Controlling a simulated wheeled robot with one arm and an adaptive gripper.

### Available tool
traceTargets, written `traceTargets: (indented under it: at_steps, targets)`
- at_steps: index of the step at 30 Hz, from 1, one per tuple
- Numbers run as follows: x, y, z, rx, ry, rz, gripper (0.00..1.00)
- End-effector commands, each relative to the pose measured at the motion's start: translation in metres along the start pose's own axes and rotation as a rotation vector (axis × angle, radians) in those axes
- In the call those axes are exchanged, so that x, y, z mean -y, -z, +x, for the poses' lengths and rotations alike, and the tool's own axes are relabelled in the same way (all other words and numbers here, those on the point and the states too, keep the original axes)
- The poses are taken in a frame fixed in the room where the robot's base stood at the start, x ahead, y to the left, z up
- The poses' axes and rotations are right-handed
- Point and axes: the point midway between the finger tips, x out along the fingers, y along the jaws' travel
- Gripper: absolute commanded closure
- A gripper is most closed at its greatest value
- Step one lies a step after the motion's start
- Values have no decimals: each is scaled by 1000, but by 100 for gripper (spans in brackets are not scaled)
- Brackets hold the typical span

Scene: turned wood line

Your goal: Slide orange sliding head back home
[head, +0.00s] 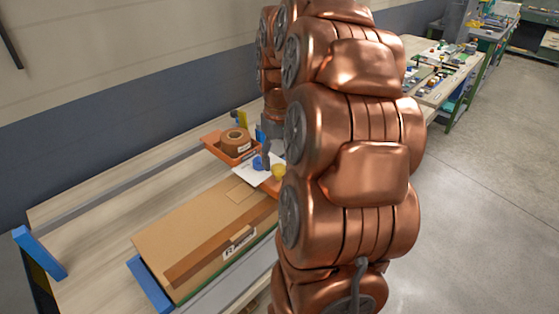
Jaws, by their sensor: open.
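An orange part (209,143) sits at the back of the wooden bench with a brown roll (235,140) in or on it. Another orange edge (270,189) shows beside my copper arm and is mostly hidden by it. I cannot tell which orange piece is the sliding head. My gripper (267,159) points down, small and partly hidden behind my arm. It is open, over a white sheet near a blue piece (257,163) and a yellow piece (279,171). Whether it touches either is unclear.
A large cardboard box (190,235) lies on the bench in front, with a blue block (149,284) at its left end. A grey rail (120,183) runs along the back. A blue post (40,252) stands at left. Other workbenches (440,75) stand at right beyond clear floor.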

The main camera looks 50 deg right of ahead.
Motion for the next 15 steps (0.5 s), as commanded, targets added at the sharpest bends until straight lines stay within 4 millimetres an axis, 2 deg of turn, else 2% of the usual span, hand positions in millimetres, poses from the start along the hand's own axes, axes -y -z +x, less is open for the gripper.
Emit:
traceTargets:
  at_steps: [6,15]
  targets:
    - [0,-1,18,4,1,1,37]
    - [0,0,24,1,0,1,37]
